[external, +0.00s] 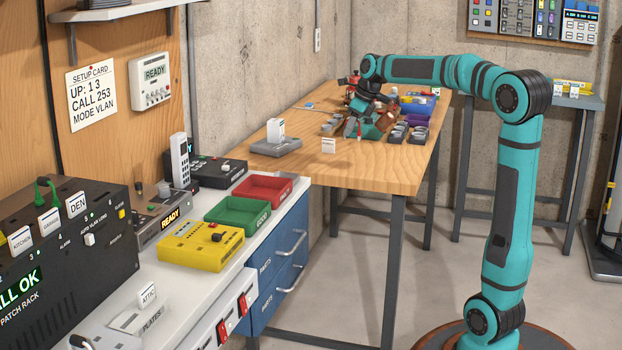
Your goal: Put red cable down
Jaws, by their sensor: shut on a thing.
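My gripper (359,118) hangs over the wooden bench in the external view, pointing down among small items near the bench's far half. It is shut on a thin reddish piece (359,130), which looks like the red cable; it is very small here. Whether its lower end touches the bench or an item cannot be told. The rest of the cable cannot be made out behind my wrist and the clutter.
The wooden bench (390,178) is bare towards its front edge. A white handset on a grey base (277,142) and a small white card (328,146) stand left of my gripper. Dark small holders (418,135) and a blue bin (418,107) lie right. Red (262,188) and green trays (238,215) sit on the near counter.

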